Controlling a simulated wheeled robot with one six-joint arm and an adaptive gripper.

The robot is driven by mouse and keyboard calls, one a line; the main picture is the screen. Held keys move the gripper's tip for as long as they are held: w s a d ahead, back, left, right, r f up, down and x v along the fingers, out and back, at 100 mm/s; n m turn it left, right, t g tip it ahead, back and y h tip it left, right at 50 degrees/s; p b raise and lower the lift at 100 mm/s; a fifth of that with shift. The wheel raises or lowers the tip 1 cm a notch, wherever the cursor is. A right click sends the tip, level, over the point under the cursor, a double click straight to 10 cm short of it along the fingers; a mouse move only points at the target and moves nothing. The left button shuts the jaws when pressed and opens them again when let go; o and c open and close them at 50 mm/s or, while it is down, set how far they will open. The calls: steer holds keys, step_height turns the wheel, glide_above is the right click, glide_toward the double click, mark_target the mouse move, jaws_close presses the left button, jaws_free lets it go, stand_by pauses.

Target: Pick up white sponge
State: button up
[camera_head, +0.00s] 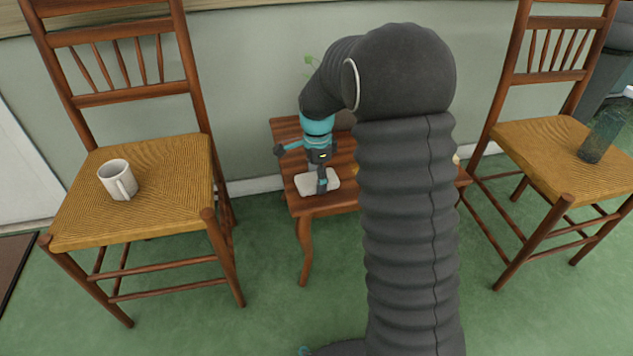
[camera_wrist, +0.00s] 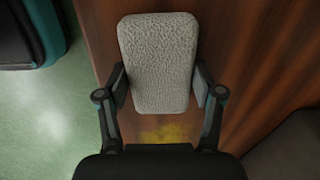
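The white sponge (camera_head: 309,184) lies on a small wooden table (camera_head: 325,205) near its front left corner. In the wrist view the sponge (camera_wrist: 158,62) is a pale, rough-textured block with rounded corners. My gripper (camera_head: 321,187) points down over the sponge and hides part of it in the head view. In the wrist view the two fingers of my gripper (camera_wrist: 160,88) stand apart, one on each side of the sponge's near half. Their pads are close to its sides; I cannot tell whether they touch it.
A wooden chair (camera_head: 140,190) with a white mug (camera_head: 117,179) stands at left. Another chair (camera_head: 560,150) with a dark glass (camera_head: 601,137) stands at right. My arm hides much of the table. A yellow patch (camera_wrist: 163,133) shows on the wood near the sponge.

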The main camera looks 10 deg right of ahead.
stand_by(0.3)
steer(key=shift+r, duration=0.55)
steer(key=r, duration=0.1)
steer(key=r+p, duration=0.1)
steer(key=r, duration=0.1)
steer(key=shift+d+r, duration=0.25)
steer(key=shift+d, duration=0.1)
steer(key=s+d+r+p, duration=0.1)
steer(key=s+d+r, duration=0.2)
steer(key=d+r, duration=0.3)
steer(key=d, duration=0.4)
steer(key=shift+d+r, duration=0.2)
steer(key=shift+d, duration=0.1)
steer(key=shift+s, duration=0.1)
